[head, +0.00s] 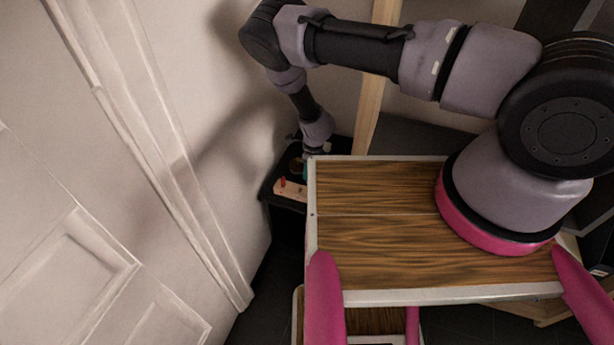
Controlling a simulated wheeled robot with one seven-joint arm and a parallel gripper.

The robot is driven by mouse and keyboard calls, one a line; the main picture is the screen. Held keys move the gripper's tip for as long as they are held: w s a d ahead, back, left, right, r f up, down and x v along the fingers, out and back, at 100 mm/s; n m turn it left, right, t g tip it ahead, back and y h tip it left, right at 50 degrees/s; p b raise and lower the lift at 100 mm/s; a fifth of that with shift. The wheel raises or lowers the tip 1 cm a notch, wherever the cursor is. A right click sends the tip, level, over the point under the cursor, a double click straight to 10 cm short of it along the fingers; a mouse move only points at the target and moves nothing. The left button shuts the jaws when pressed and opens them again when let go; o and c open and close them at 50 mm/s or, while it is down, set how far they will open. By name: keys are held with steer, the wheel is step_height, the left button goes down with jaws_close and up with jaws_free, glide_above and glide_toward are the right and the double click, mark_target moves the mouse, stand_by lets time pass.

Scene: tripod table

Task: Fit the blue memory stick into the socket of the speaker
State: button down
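My gripper (309,156) points down at the far left end of my arm, over a small black table (271,189). Its fingers are tiny and partly hidden by the edge of my wooden deck, so I cannot tell whether they are open or shut. A small teal patch shows just below the gripper; I cannot tell whether it is the blue memory stick. A pale pinkish block (291,189) with a small red part on it lies on the black table, left of the deck edge. I cannot make out the speaker or its socket for sure.
A dark brown round thing (296,165) sits on the black table, close to the gripper. A white panelled door (75,270) and wall stand close on the left. A wooden post (375,110) rises behind the table. My wooden deck hides the table's right side.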

step_height(320, 180, up, 9)
steer(key=shift+r, duration=0.55)
steer(key=shift+s+d, duration=0.1)
stand_by(0.4)
